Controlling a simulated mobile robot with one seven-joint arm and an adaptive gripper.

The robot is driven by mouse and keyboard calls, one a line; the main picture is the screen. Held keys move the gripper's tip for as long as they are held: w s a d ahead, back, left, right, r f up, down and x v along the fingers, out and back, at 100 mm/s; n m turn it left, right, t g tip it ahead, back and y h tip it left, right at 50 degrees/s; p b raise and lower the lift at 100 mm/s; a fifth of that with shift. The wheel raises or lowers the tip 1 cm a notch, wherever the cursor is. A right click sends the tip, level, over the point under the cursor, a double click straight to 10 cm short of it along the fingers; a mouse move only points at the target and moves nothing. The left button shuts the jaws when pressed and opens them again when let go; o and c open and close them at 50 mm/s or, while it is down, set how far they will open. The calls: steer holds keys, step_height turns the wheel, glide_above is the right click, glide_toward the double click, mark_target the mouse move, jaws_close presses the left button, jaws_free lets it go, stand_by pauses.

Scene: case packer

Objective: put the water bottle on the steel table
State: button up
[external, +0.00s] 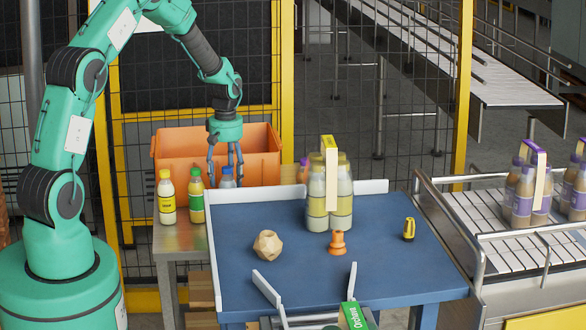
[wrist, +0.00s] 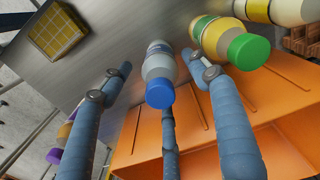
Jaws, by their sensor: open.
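The water bottle, with a blue cap (external: 228,171), stands beside the green-capped bottle, seemingly on the steel table (external: 180,238); its lower part is hidden in the external view. In the wrist view the water bottle (wrist: 158,72) has a clear body and a pale label, and lies between my spread fingers. My gripper (external: 226,178) points down over this bottle, its fingers around the top. It also shows in the wrist view (wrist: 155,66), open, with gaps between the bottle and the side fingers. Whether the middle finger touches the bottle I cannot tell.
A green-capped bottle (external: 196,197) stands close left of the water bottle, and a yellow-capped one (external: 166,199) further left. An orange crate (external: 172,150) is behind. The blue table (external: 380,265) to the right holds a bottle pack (external: 317,200) and small objects.

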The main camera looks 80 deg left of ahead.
step_height(320, 180, up, 8)
steer(key=shift+r, duration=0.1)
stand_by(0.9)
steer(key=shift+w+d+r, duration=0.15)
steer(key=shift+d+r, duration=0.05)
steer(key=w+d+r+m+t, duration=0.1)
steer(key=d+r+m, duration=0.2)
steer(key=d+r, duration=0.6)
steer(key=w+d+r+m+y, duration=0.1)
steer(key=w+d+r+m, duration=0.15)
steer(key=d+r, duration=0.65)
steer(key=w+d+r+m+t, duration=0.1)
steer(key=d+r+m, duration=0.3)
steer(key=d, duration=1)
steer(key=s+d+r+m+t, duration=0.1)
steer(key=s+d+r+m, duration=0.1)
steer(key=s+d+m, duration=0.3)
steer(key=s+d+r+m+t+h, duration=0.1)
steer(key=s+d+m, duration=0.5)
steer(key=s+d, duration=0.8)
steer(key=d+r+t, duration=0.1)
steer(key=d+r, duration=0.1)
steer(key=d, duration=0.4)
steer(key=shift+d+t, duration=0.3)
